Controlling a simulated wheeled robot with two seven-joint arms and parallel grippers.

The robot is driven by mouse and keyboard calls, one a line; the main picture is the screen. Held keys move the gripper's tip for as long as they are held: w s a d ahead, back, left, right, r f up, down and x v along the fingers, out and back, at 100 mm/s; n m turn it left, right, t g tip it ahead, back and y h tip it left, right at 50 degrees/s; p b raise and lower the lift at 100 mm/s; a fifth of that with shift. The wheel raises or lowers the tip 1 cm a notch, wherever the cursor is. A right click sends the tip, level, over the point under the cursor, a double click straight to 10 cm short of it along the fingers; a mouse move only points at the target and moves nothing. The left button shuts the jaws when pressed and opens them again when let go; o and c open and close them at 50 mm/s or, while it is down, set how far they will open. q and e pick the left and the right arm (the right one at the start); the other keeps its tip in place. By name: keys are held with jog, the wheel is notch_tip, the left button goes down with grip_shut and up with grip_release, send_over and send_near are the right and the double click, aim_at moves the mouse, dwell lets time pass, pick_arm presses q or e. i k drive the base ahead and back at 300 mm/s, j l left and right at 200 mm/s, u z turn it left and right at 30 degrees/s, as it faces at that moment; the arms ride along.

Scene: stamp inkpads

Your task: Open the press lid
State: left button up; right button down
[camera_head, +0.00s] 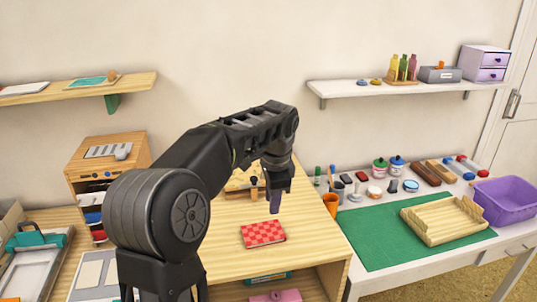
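A grey device with a teal bar and a dark handle (36,238) lies at the lower left and is cut off by the picture's edge. It may be the press, but I cannot tell for sure whether its lid is open. My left arm rises from the lower left and bends over the wooden desk. My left gripper (274,203) points down above the desk, behind a red checkered pad (263,234) and well to the right of the teal device. Its finger gap does not show clearly. My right gripper is not in view.
A wooden drawer unit (107,160) stands behind my arm. On the right, a white table holds a green mat (385,238), a wooden tray (410,220), a purple bin (510,197) and an orange cup (331,204). Wall shelves (140,83) hang above.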

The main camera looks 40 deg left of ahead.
aim_at(238, 177)
jog(key=i+j, duration=0.7)
jog(key=j, duration=0.15)
